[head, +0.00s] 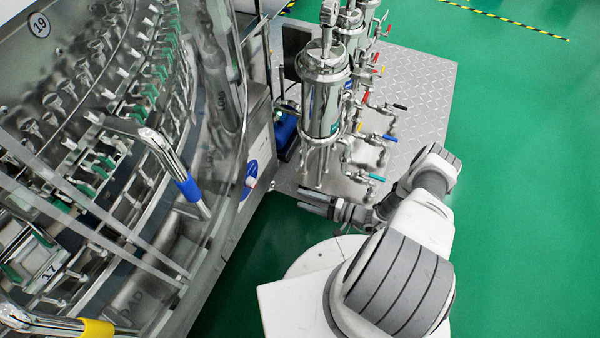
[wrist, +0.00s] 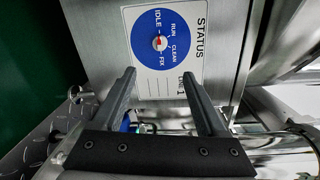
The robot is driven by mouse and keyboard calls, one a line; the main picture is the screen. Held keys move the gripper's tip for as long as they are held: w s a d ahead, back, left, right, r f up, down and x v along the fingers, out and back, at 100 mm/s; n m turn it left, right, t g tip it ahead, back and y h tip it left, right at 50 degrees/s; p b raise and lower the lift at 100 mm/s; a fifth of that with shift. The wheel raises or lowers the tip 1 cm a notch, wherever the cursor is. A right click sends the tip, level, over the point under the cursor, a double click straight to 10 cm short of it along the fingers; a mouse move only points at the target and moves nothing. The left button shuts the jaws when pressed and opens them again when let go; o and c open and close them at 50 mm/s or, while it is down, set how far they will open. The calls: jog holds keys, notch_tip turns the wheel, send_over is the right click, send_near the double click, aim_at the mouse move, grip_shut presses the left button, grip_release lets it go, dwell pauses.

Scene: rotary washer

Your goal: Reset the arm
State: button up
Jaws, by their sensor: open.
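My gripper (head: 312,200) is in the lower middle of the head view, at the end of my white and grey arm, which is folded above my base. It points left toward the side of the rotary washer (head: 225,120). In the wrist view my gripper (wrist: 158,85) has its two dark fingers apart with nothing between them. Beyond the fingers is a blue round status dial (wrist: 175,48) on a white label, with IDLE, RUN, CLEAN and FIX marks. The dial also shows in the head view (head: 251,173). I see no contact between the fingers and the dial.
Steel filter canisters (head: 322,100) with colored valve handles stand on a metal tread plate (head: 430,75), close to my gripper. A handle with a blue band (head: 187,185) and one with a yellow band (head: 95,328) project from the washer. Green floor (head: 530,200) is open at right.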

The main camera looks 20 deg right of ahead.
jog(key=shift+r, duration=0.1)
jog(key=w+d+r+n+g+h, duration=0.1)
jog(key=w+r+n+g, duration=0.2)
jog(key=r, duration=0.7)
jog(key=r+n+g+h, duration=0.2)
jog(key=r+g, duration=0.2)
jog(key=r, duration=0.7)
jog(key=w+d+r+n+g+h, duration=0.1)
jog(key=w+r+n+g, duration=0.2)
jog(key=r, duration=0.7)
jog(key=s+a+r+n+h, duration=0.1)
jog(key=s+r+h, duration=0.3)
jog(key=r, duration=0.5)
jog(key=s+a+r+n+h, duration=0.1)
jog(key=s+a+r+h, duration=0.1)
jog(key=s+r, duration=0.5)
jog(key=s+r+t+h, duration=0.4)
jog(key=s+r+t, duration=0.2)
jog(key=s+r, duration=0.45)
notch_tip(320, 180, up, 22)
jog(key=p, duration=2)
jog(key=shift+w+d+f+m+g+p, duration=0.25)
jog(key=shift+w+d+m+g+p, duration=0.05)
jog(key=shift+w+d+m, duration=0.1)
